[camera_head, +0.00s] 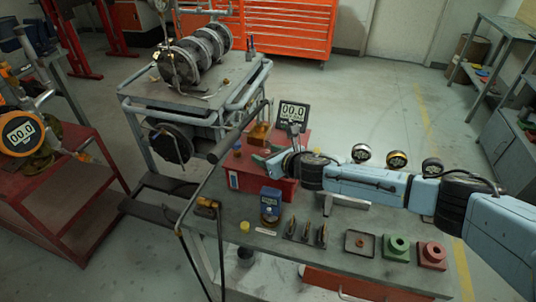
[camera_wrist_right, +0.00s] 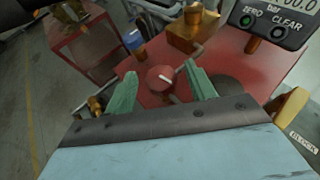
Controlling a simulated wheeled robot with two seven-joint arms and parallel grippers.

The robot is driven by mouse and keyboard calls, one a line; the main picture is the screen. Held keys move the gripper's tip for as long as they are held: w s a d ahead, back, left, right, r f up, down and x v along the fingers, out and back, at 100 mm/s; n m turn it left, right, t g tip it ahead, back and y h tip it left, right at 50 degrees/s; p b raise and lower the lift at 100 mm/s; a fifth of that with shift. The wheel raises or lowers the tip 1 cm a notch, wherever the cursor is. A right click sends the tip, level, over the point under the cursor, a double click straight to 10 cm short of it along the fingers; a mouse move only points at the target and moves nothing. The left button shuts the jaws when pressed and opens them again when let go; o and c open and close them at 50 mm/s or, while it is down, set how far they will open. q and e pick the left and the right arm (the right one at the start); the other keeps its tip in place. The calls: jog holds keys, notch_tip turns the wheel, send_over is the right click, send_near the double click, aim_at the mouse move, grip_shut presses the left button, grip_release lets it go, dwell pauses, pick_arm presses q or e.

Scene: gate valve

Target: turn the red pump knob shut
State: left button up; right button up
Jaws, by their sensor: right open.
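The red pump knob (camera_wrist_right: 160,78), a round red disc with a white pointer line, sits on the red pump box (camera_wrist_right: 232,68) in the right wrist view. My right gripper (camera_wrist_right: 164,82) is open, with one green finger on each side of the knob. A gap shows between each finger and the knob; whether the fingers reach down to its height is hard to tell. In the head view my right gripper (camera_head: 271,160) is over the red pump box (camera_head: 284,190), and I cannot make out the knob there. My left gripper is not in view.
A digital display (camera_head: 293,113) reading 00.0 stands behind my right gripper. A brass block (camera_wrist_right: 195,30) sits just beyond the knob.

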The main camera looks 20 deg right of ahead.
jog(key=c, duration=1)
jog(key=shift+o, duration=0.2)
jog(key=shift+a, duration=0.1)
jog(key=m+h, duration=0.1)
jog(key=m+h+p, duration=0.2)
jog(key=shift+s+a+r+t, duration=0.1)
jog(key=shift+a+t, duration=0.15)
jog(key=shift+t, duration=0.15)
jog(key=m+h+p, duration=0.1)
jog(key=m+h, duration=0.1)
jog(key=h, duration=0.1)
jog(key=shift+a+m+h+p, duration=0.2)
jog(key=shift+m+h+p, duration=0.1)
jog(key=shift+m+p, duration=0.1)
jog(key=shift+m+g+h, duration=0.3)
jog(key=shift+m+h, duration=0.5)
jog(key=shift+h, duration=0.1)
jog(key=shift+a+m+g+h, duration=0.15)
jog(key=shift+m+g+h, duration=0.15)
jog(key=shift+m+h, duration=0.65)
jog(key=shift+a+m+g+h+b, duration=0.1)
jog(key=shift+m+g+h+b, duration=0.8)
jog(key=shift+m+h, duration=0.6)
jog(key=shift+w, duration=0.2)
